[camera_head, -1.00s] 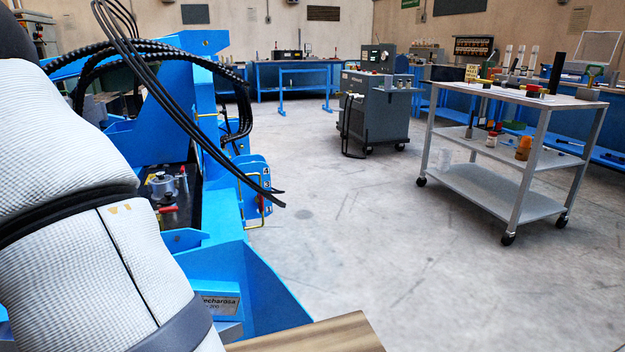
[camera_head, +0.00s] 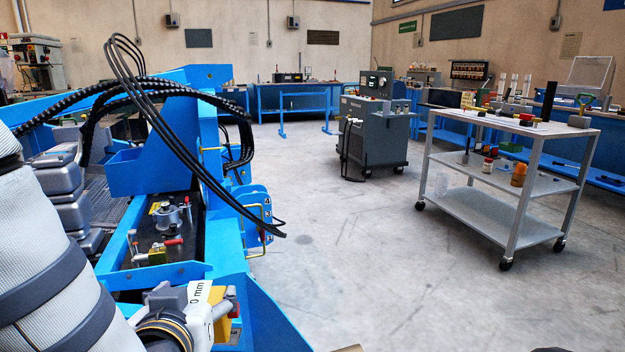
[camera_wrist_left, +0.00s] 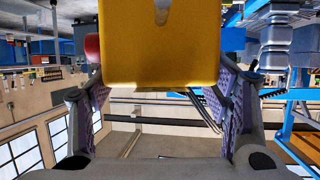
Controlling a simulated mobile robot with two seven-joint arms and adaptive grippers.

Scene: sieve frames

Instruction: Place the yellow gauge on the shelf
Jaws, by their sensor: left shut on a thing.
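My left gripper (camera_head: 213,312) is low in the head view, beside the blue machine, and is shut on the yellow gauge (camera_head: 221,318). Only a small part of the gauge shows there, next to a white face marked "0 mm". In the left wrist view, the gauge (camera_wrist_left: 160,62) is a yellow block with a slot, between the two finger pads (camera_wrist_left: 160,98). A red part shows at its left side. A grey trolley (camera_head: 490,211) with open shelves stands at the right, well away from the gripper. My right gripper is out of view.
The blue machine (camera_head: 229,265) with black hoses (camera_head: 200,160) lies close behind the gripper. Small clamps (camera_head: 165,215) sit on it. A grey cabinet on wheels (camera_head: 372,140) stands further back. Bottles (camera_head: 518,175) are on the trolley's middle shelf. The floor between is clear.

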